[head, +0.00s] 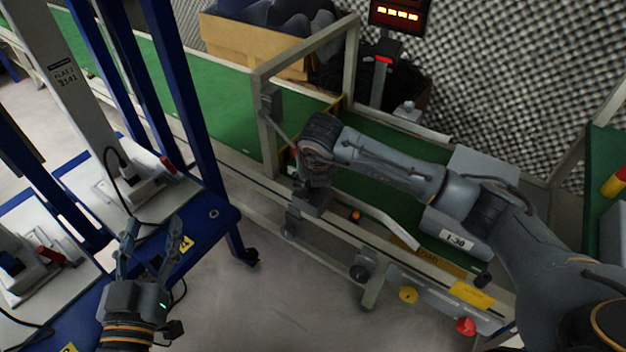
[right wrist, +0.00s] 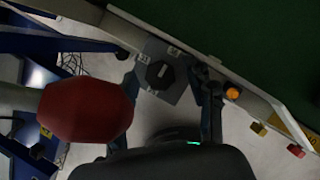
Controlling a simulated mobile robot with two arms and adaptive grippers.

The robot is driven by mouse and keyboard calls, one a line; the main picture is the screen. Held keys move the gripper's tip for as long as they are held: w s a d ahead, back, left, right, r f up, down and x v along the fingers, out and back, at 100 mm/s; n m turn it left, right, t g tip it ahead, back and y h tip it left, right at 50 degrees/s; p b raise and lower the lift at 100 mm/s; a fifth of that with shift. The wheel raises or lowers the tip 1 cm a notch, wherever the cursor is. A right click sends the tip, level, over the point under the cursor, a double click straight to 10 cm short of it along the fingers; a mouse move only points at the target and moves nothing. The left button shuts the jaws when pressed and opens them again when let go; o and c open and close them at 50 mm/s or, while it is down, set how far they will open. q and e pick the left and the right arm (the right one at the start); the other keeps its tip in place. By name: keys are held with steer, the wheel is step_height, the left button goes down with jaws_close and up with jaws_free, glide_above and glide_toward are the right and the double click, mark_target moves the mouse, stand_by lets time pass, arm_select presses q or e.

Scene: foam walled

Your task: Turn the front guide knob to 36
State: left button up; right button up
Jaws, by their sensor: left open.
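A black faceted knob (right wrist: 160,75) with a white pointer line sits on a grey plate in the right wrist view. Small number labels (right wrist: 174,50) stand beside it, too small to read surely. My right gripper (right wrist: 168,82) is open, with one finger on each side of the knob in the picture; I cannot tell whether they touch it. In the head view my right gripper (head: 298,215) points down at the conveyor's near rail and hides this knob. My left gripper (head: 148,235) is open and empty above the blue stand.
A large red octagonal part (right wrist: 87,110) is close to the right wrist camera. A metal frame (head: 262,125) stands over the green belt.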

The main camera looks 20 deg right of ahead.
steer(key=v, duration=1.2)
